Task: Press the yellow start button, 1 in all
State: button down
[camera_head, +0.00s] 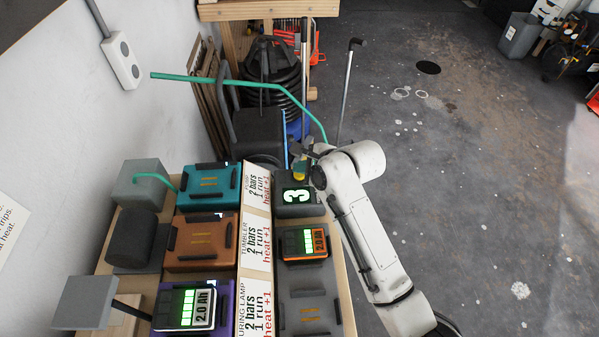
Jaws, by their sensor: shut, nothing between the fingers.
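The yellow start button (299,172) is a small yellow piece at the far end of the dark unit (322,209) with a lit green-white "3", at the right side of the bench. My gripper (302,160) is shut and empty, at the button from above and behind. Its dark fingers hide part of the button. I cannot tell whether they touch it or how far the button is pressed.
Teal (207,201), orange-brown (202,257) and purple (226,310) docks stand on the left. A battery (186,308) sits on the purple dock. An orange-trimmed battery (304,243) and an empty grey dock (309,314) are near my arm. Printed cards (255,320) run between the rows.

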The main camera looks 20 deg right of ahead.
aim_at(302, 176)
jog(key=shift+f, duration=0.25)
dwell(0.4)
jog(key=shift+r, duration=0.15)
jog(key=shift+r+p, duration=0.65)
jog(key=shift+p, duration=0.5)
notch_tip(302, 176, up, 5)
jog(key=p, duration=0.5)
jog(key=shift+p, duration=0.35)
jog(key=shift+s+f, duration=0.1)
